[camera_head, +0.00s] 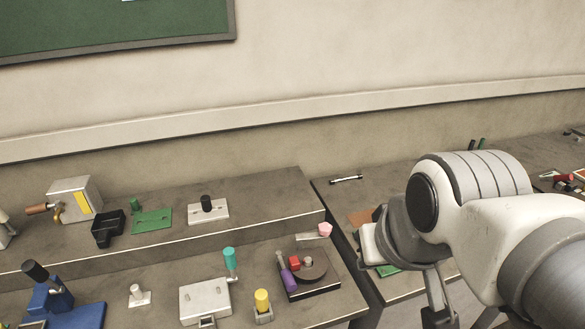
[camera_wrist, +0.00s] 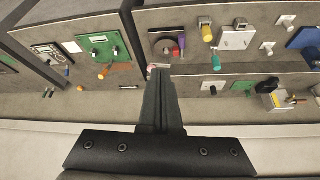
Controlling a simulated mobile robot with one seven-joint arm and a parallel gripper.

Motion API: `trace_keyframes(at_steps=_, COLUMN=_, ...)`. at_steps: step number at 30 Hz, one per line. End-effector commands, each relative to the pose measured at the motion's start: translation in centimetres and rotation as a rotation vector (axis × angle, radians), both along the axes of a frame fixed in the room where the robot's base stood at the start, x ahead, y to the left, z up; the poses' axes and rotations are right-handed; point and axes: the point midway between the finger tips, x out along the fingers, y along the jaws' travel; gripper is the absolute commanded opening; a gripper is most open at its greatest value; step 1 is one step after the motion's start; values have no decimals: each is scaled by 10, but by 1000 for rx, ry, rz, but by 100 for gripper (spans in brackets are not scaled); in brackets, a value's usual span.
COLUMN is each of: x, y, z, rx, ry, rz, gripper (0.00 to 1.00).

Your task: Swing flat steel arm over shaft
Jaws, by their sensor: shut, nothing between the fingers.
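A dark fixture base (camera_head: 325,285) stands on the lower bench level, with a round disc, a red block (camera_head: 294,262) and a purple handle (camera_head: 289,281). A short grey shaft (camera_head: 308,262) stands on the disc. A flat steel arm (camera_head: 306,237) with a pink knob (camera_head: 325,230) lies behind the disc, pointing right, clear of the shaft. In the wrist view, the pink knob (camera_wrist: 151,69) shows just beyond my gripper (camera_wrist: 160,74), whose fingers are shut and empty.
A teal-handled steel block (camera_head: 205,300) and a yellow-knobbed piece (camera_head: 262,304) stand left of the fixture. A raised shelf (camera_head: 270,215) runs behind it. A gap separates this bench from the right bench (camera_head: 345,197), over which my arm hangs.

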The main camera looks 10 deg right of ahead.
Motion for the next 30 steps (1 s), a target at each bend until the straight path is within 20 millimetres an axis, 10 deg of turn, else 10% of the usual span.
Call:
trace_keyframes(at_steps=5, x=0, y=0, z=0, rx=0, ry=0, rz=0, gripper=0)
trace_keyframes(at_steps=15, x=35, y=0, z=13, rx=-93, ry=58, rz=148, gripper=59)
trace_keyframes(at_steps=30, x=177, y=3, z=12, rx=-329, ry=253, rz=744, gripper=60)
